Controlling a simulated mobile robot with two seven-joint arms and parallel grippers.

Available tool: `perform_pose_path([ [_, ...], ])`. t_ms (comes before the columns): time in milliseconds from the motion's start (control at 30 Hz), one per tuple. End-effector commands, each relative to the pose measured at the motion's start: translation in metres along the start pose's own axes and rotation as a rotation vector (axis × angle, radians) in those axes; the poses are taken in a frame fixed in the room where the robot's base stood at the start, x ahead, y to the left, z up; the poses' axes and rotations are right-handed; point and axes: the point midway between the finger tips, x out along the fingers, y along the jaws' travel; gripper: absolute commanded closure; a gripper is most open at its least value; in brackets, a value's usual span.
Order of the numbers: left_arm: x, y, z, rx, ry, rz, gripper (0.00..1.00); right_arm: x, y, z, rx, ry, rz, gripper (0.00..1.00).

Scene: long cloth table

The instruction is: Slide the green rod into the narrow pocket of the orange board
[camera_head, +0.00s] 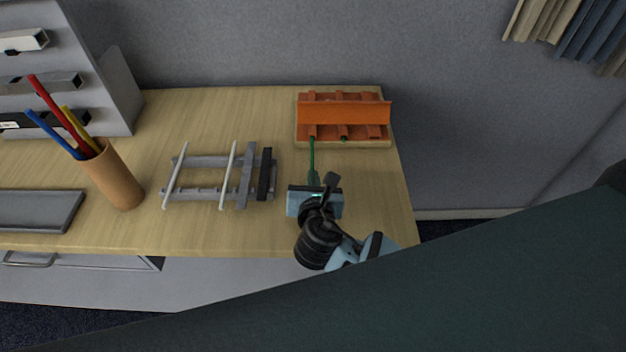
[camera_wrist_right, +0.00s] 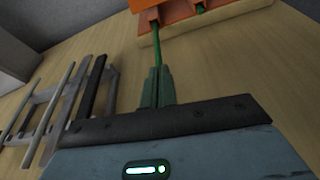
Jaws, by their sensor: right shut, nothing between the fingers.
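The orange board (camera_head: 345,113) lies at the back right of the table and has several channels under a raised orange front strip. The green rod (camera_head: 311,155) sticks out of the board's left channel toward me; it also shows in the right wrist view (camera_wrist_right: 157,45). My right gripper (camera_head: 314,181) is shut in line with the rod, its fingertips at the rod's near end (camera_wrist_right: 158,70). I cannot tell whether they touch it. A second green end (camera_head: 343,138) shows at a channel further right. The rod's far end is hidden inside the board. My left gripper is not in view.
A grey rack (camera_head: 222,163) with light rods and a black bar stands left of my right gripper. A brown cup (camera_head: 113,177) with coloured sticks and a grey tray (camera_head: 40,210) are further left. The table's right edge is close to the board.

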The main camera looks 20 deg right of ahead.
Motion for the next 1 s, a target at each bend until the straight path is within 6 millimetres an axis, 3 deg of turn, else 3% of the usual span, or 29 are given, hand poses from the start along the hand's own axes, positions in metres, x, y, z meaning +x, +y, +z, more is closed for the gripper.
perform_pose_path([
  [1000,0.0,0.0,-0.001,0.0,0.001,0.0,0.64,0.017,0.0,0.005,0.0,0.001,-0.001,1.0],
])
